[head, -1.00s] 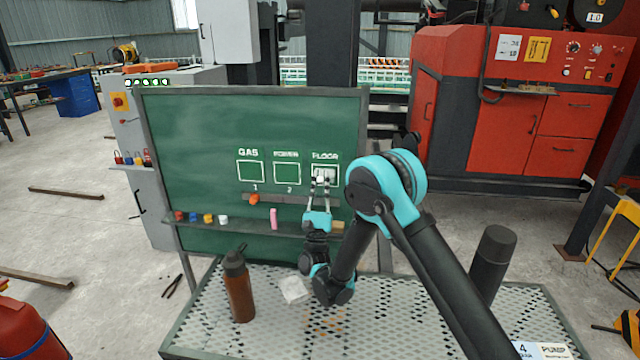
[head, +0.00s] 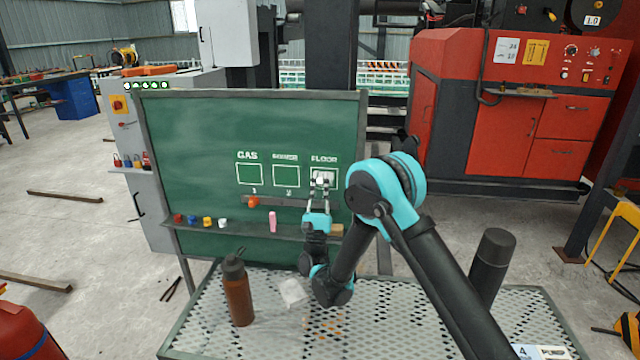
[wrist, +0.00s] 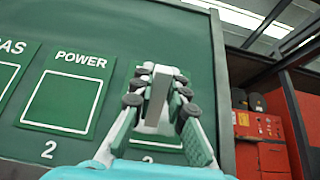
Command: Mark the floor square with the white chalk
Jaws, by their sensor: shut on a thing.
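The green chalkboard (head: 210,120) stands upright, with outlined squares labelled GAS, POWER and FLOOR. The floor square (head: 331,172) is the right-hand one, partly covered by my gripper and showing pale white inside. My gripper (head: 320,186) is at this square, its fingers shut on a pale piece that appears to be the white chalk (wrist: 157,95). The chalk points away from me toward the board. The wrist view shows it between both fingers, which hide most of the square. I cannot tell whether its tip touches the board.
The ledge (head: 250,232) below holds small coloured pieces, a white piece (head: 222,223) and a pink stick (head: 272,221). An orange object (head: 254,201) is on the board above it. A brown bottle (head: 238,290) and dark cylinder (head: 491,262) stand on the perforated table (head: 390,320).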

